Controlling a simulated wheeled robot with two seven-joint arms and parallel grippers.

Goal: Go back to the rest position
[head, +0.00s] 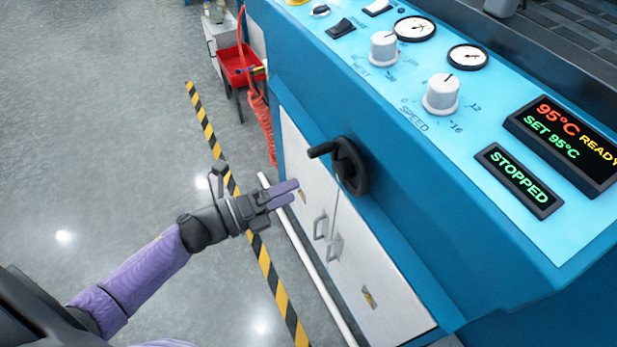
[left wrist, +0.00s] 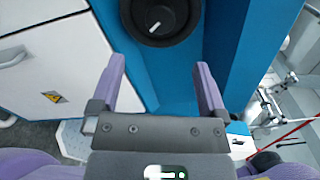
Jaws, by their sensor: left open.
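My left gripper (head: 285,194) reaches in from the left in the head view, in front of the blue machine's white cabinet doors (head: 310,175). Its two purple fingers are apart with nothing between them, and they also show in the left wrist view (left wrist: 160,88). A black handwheel with a crank handle (head: 352,172) sits on the machine's front, a little beyond and above the fingertips and apart from them. The wheel's round black face (left wrist: 160,18) shows at the top of the left wrist view. My right gripper is in neither view.
The blue control panel (head: 400,95) carries knobs, gauges, a display (head: 565,140) reading 95°C READY and a smaller one (head: 518,180) reading STOPPED. A red tray (head: 238,66) stands at the back. Yellow-black floor tape (head: 268,262) runs along the machine. The grey floor at left is clear.

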